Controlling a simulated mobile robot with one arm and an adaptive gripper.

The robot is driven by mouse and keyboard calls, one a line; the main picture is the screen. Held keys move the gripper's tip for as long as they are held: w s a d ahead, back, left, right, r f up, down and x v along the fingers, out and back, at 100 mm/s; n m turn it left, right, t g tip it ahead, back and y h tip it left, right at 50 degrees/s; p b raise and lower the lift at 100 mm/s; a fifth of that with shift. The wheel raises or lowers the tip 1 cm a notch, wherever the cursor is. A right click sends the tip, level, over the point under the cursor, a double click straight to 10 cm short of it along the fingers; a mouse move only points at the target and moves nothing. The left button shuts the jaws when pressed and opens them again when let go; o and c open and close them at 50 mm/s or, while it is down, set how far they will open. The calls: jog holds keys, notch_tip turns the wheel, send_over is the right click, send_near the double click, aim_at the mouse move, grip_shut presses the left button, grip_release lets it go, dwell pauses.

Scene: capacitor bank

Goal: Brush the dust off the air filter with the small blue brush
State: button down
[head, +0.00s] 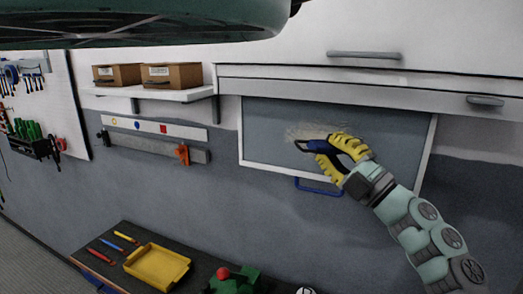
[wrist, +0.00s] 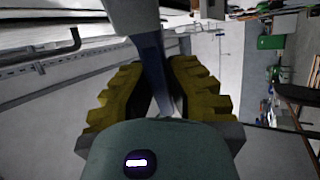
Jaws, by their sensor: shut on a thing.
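The air filter (head: 385,122) is a grey-blue panel in a white frame below the cabinets, right of centre in the head view. A pale dusty patch (head: 300,131) lies on its surface, left of its middle. My gripper (head: 335,150), with yellow ridged fingers, is shut on the small blue brush (head: 318,147). The brush head is over the lower edge of the dusty patch; I cannot tell whether it touches. In the wrist view the blue brush handle (wrist: 152,65) runs between both yellow fingers. The bristles cannot be made out.
A blue handle (head: 318,187) sits under the filter frame. A shelf (head: 190,95) with two cardboard boxes (head: 172,76) is at the left. Below stands a dark bench with a yellow tray (head: 157,268), screwdrivers and a green vise (head: 235,282). Cabinet handles (head: 485,101) project above the filter.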

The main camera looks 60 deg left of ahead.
jog(key=shift+s+a, duration=0.4)
jog(key=shift+a, duration=0.05)
jog(key=shift+s+a+r+b, duration=0.1)
jog(key=shift+s+a+b, duration=0.3)
jog(key=shift+a, duration=0.45)
jog(key=shift+s+a, duration=0.15)
jog(key=shift+a, duration=0.45)
jog(key=shift+s+a+r+b, duration=0.1)
jog(key=shift+s+a+b, duration=0.1)
jog(key=shift+s+a, duration=0.45)
jog(key=shift+s+a+b, duration=0.15)
jog(key=shift+s+a, duration=0.25)
jog(key=shift+a, duration=0.45)
